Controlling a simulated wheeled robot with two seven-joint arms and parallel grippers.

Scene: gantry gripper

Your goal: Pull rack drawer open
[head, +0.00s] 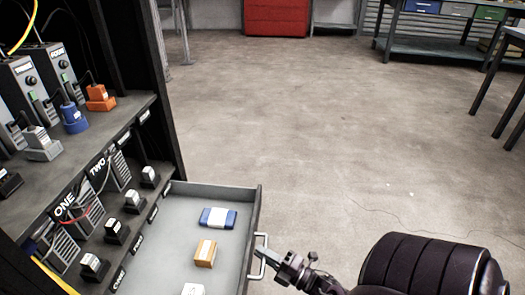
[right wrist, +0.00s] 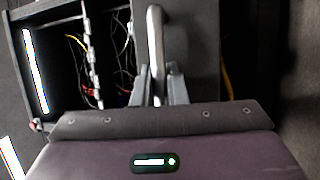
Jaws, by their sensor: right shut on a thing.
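The rack drawer (head: 254,222) is out from the black rack, and its grey inside shows in the head view. Its metal handle (head: 262,262) is on the front panel. My right gripper (head: 267,254) is at the handle from the right. In the right wrist view my right gripper (right wrist: 159,88) has its fingers shut around the handle bar (right wrist: 155,35). My left gripper is in no view.
A blue-and-white box (head: 218,217), an orange-and-white box (head: 205,254) and a white box (head: 193,289) lie in the drawer. Shelves with plugs and devices (head: 75,119) stand left. The concrete floor (head: 310,120) to the right is largely clear. Workbenches stand at the back right.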

